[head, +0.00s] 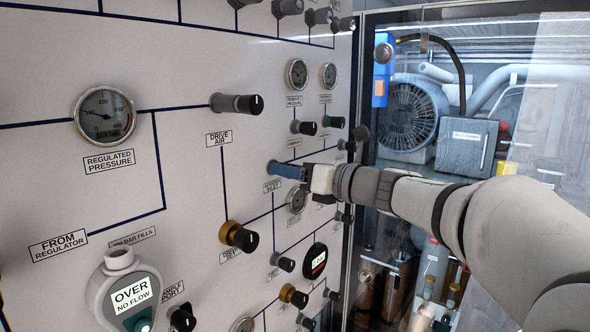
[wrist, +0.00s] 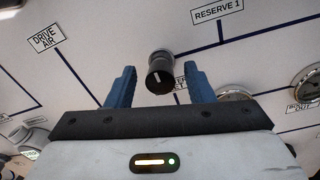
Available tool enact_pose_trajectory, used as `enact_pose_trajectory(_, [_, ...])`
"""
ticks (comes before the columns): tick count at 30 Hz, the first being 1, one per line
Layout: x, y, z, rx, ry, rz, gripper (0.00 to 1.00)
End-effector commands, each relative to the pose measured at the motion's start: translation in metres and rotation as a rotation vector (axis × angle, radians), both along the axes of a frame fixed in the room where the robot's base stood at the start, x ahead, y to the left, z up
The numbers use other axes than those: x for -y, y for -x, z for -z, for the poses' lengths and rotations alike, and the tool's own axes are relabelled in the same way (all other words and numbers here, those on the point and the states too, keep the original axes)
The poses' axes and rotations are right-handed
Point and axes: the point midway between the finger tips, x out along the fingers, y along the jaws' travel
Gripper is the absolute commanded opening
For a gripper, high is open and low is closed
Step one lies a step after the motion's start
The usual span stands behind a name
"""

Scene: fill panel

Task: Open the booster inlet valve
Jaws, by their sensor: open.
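My gripper (head: 288,170) is at the panel in the head view, its blue fingers close to the panel face. In the wrist view my gripper (wrist: 161,72) is open, with one blue finger on each side of a black knob (wrist: 160,76) on a grey stem. The knob shows a white pointer line. There are gaps between the knob and both fingers. A label (wrist: 181,84) beside the knob is partly hidden by the right finger, with only end letters showing. In the head view the fingers hide this knob, and a small label (head: 273,186) sits just below them.
The white panel (head: 190,60) carries several other valve knobs, including the drive air knob (head: 238,104) and a brass-based knob (head: 238,236). Gauges (wrist: 234,94) sit right of the fingers. A glass-fronted compartment (head: 470,130) with machinery stands right of the panel.

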Motion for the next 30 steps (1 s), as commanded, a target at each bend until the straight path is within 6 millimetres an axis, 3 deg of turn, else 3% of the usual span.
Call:
enact_pose_trajectory(2, [0.0002,0.0002,0.0,0.0,0.0,0.0,0.46])
enact_pose_trajectory(17, [0.0008,0.0003,0.0001,0.0,0.0,0.001,0.05])
enact_pose_trajectory(18, [0.0073,-0.0006,0.0001,0.0,0.0,0.006,0.04])
enact_pose_trajectory(30, [0.001,0.0004,0.0033,0.072,0.055,0.001,0.04])
